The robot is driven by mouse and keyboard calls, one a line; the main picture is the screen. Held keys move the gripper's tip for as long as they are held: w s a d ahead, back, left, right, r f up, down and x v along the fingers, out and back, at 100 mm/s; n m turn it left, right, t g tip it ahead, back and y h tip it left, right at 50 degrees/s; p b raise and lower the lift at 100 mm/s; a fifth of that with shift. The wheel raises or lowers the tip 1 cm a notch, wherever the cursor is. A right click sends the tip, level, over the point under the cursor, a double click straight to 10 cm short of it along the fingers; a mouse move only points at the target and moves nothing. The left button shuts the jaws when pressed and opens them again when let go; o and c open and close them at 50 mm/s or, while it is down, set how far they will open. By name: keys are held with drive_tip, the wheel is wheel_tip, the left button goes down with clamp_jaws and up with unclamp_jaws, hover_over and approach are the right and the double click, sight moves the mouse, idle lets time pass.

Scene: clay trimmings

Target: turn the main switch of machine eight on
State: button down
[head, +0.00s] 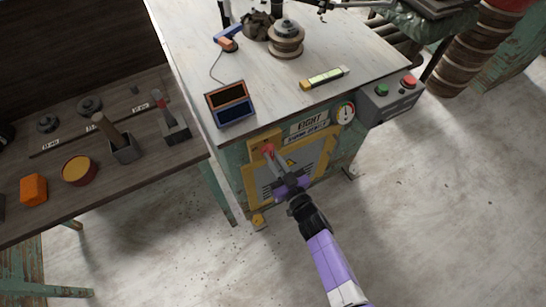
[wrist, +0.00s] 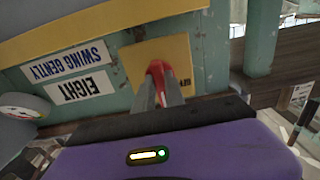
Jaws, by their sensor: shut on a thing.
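Machine eight is a worn green bench, and its front bears a white label reading EIGHT (head: 311,122). Its main switch is a red handle (head: 268,149) on a yellow plate (head: 258,136) at the front's upper left. My gripper (head: 271,157) is at the switch, with its fingers shut on the red handle. In the wrist view the red handle (wrist: 156,70) shows between the fingertips (wrist: 158,90), against the yellow plate (wrist: 178,58). The fingers hide part of the handle, and I cannot tell its exact position.
A grey box with green and red buttons (head: 391,98) juts from the bench's right side beside a gauge (head: 345,112). A dark wooden table (head: 75,207) with another red-handled block (head: 173,122) stands at left. The floor (head: 430,220) at right is clear.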

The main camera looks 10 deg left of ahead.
drive_tip(key=shift+f, duration=0.1)
idle(0.3)
drive_tip(key=c, duration=1.4)
unclamp_jaws()
drive_tip(key=shift+s+d, duration=0.1)
drive_tip(key=p+v, duration=0.2)
drive_tip(key=v, duration=0.5)
drive_tip(key=shift+s+d, duration=0.15)
drive_tip(key=shift+s, duration=0.1)
